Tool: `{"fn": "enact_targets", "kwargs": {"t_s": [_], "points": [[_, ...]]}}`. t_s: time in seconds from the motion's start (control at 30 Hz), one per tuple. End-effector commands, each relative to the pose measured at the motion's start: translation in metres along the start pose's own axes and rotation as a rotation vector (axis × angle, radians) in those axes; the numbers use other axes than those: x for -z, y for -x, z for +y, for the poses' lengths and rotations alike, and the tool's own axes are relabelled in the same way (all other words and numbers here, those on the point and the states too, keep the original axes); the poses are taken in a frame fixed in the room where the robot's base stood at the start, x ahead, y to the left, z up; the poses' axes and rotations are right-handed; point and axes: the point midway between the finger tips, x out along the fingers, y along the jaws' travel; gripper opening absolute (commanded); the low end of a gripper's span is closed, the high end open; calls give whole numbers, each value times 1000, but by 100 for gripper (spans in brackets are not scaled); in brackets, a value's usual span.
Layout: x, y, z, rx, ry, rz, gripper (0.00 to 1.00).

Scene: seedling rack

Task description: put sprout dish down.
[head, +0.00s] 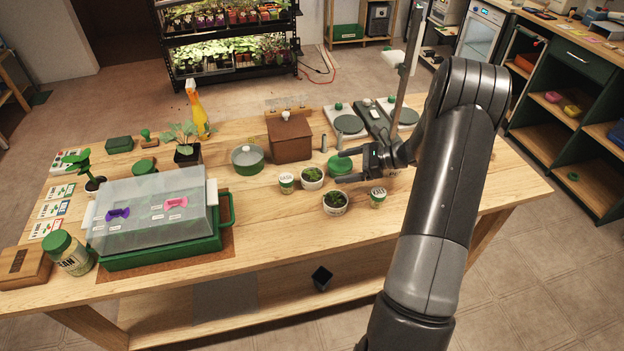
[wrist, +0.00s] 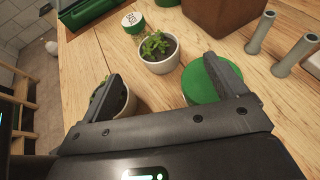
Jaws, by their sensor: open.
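Two white dishes with green sprouts stand upright on the wooden table. One sprout dish (head: 312,179) is farther back, and it shows clear in the wrist view (wrist: 158,53). The nearer sprout dish (head: 335,204) is partly hidden behind a finger in the wrist view (wrist: 122,101). My gripper (head: 343,167) is open, low over the table to the right of the dishes. Its fingers are spread in the wrist view (wrist: 165,88), with bare wood between them. The nearer dish is by the left finger; whether they touch cannot be told.
A green round object (wrist: 200,84) lies by the right finger. A covered green tray (head: 160,250) is left.

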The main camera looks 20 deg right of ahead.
Motion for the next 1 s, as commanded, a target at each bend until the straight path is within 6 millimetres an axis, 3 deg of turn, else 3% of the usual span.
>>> {"fn": "enact_targets", "kwargs": {"t_s": [0.13,0.37,0.63,0.9,1.0], "points": [[0,-25,1,-3,1,0,90],[2,-44,2,-2,0,1,90],[8,-82,6,-4,1,2,90],[8,-87,5,-1,1,3,90],[8,-87,5,-1,2,3,82]]}}
